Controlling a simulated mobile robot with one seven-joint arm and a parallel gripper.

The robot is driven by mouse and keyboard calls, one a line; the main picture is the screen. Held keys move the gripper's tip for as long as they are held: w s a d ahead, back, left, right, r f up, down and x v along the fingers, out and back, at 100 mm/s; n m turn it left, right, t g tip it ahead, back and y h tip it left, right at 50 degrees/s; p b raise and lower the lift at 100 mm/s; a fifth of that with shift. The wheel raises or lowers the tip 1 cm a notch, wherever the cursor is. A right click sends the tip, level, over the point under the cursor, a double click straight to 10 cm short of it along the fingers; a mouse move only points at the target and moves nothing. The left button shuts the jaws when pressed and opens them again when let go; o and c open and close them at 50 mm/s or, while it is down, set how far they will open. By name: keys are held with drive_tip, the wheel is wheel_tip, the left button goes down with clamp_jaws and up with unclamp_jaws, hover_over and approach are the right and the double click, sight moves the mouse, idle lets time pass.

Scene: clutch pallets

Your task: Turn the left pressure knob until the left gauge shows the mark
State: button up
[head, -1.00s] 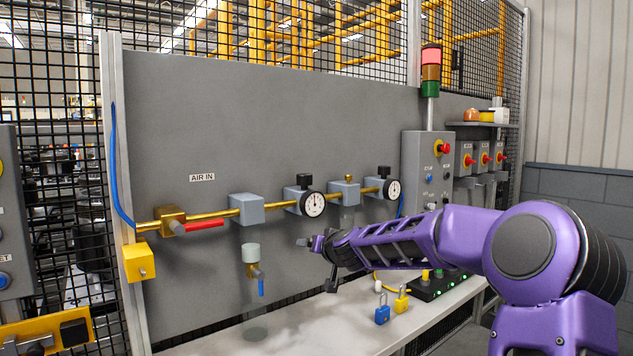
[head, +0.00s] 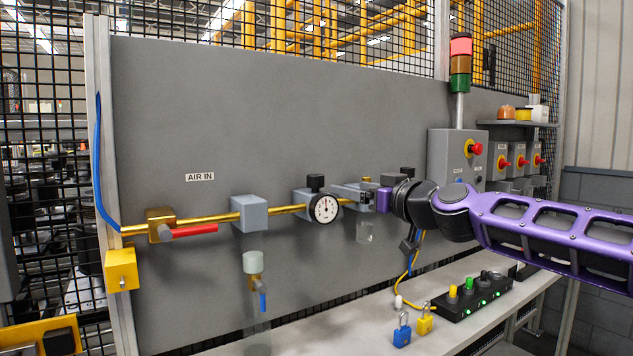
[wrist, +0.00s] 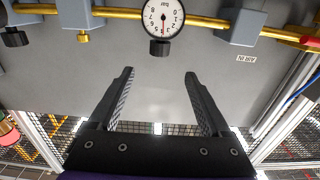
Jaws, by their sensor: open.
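The left gauge (head: 325,208) is a round white dial on the brass pipe. The left pressure knob (head: 315,183) is black and stands on top of its grey regulator block. The wrist view is upside down and shows the gauge (wrist: 163,18) at the top, with the knob (wrist: 160,47) under it. My gripper (wrist: 160,74) is open and empty there, its fingertips either side of the knob's line but apart from it. In the head view, my gripper (head: 346,193) is right of the gauge. The needle's exact reading and the mark are too small to tell.
A red-handled valve (head: 193,231) and a grey block (head: 250,213) sit left along the pipe. My arm covers the right gauge; its black knob (head: 408,172) shows. Blue (head: 402,330) and yellow (head: 425,320) padlocks stand on the bench.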

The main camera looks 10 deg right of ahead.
sight(320, 180)
drive_tip(key=p+x, duration=0.1)
drive_tip(key=x, duration=1.2)
drive_tip(key=shift+w+a+r+p, duration=0.1)
drive_tip(key=shift+w+p, duration=0.1)
drive_tip(key=shift+p, duration=0.15)
drive_tip(key=shift+x, duration=0.85)
clamp_jaws()
